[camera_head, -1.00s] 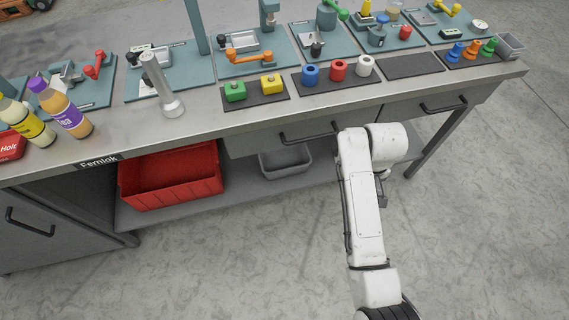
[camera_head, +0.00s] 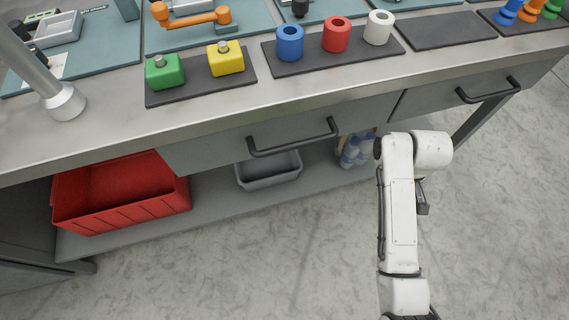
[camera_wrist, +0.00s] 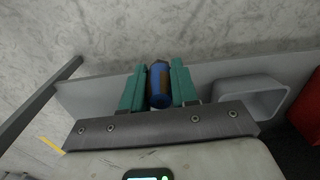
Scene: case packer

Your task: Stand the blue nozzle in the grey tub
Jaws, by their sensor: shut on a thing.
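My gripper (camera_wrist: 159,88) shows in the wrist view with its teal fingers closed on the sides of a blue piece with a dark face, which I take as the blue nozzle (camera_wrist: 159,99). It is held over the lower shelf's edge and the floor in that view. In the head view my white arm hides my gripper and the held piece. The grey tub (camera_head: 268,182) stands on the lower shelf under the bench; its inside looks empty. In the wrist view the tub (camera_wrist: 224,94) is to the right of my gripper, apart from it.
A red crate (camera_head: 120,212) stands left of the tub on the lower shelf (camera_head: 213,207). Several bottles (camera_head: 354,152) stand right of it, partly behind my arm. Drawer handles (camera_head: 292,137) stick out above. The floor in front is clear. A black mat (camera_head: 445,31) on the bench is bare.

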